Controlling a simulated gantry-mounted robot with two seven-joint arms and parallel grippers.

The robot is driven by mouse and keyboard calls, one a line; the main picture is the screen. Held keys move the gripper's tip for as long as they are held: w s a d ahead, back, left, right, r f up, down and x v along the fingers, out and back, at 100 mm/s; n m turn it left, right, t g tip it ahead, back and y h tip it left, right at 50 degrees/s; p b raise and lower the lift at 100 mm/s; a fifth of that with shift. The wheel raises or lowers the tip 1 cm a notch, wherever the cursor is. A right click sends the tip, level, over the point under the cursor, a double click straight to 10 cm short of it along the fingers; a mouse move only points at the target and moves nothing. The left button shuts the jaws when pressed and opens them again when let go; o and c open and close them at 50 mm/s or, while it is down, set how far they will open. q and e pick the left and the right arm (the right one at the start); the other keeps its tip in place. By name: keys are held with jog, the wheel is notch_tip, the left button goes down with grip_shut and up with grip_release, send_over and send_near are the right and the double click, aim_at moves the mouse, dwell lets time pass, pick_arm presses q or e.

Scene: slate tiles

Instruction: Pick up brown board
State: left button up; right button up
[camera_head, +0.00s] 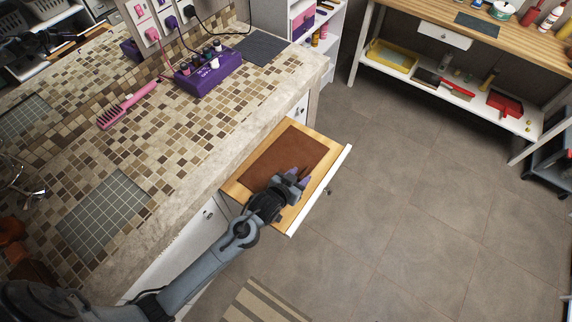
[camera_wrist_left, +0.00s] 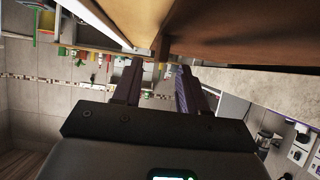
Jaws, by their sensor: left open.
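The brown board (camera_head: 290,152) is a flat reddish-brown rectangle lying in the open, light wooden drawer (camera_head: 238,189) in the head view. My left gripper (camera_head: 297,179) is over the near part of the drawer and hides the board's near right corner. My right gripper is in neither view.
The drawer's white front (camera_head: 321,191) faces open tiled floor. A striped rug (camera_head: 262,302) lies below. A workbench (camera_head: 440,50) stands at the upper right.

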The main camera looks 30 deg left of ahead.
aim_at(305, 172)
pick_arm(q)
jog(key=shift+x, duration=1.6)
grip_shut()
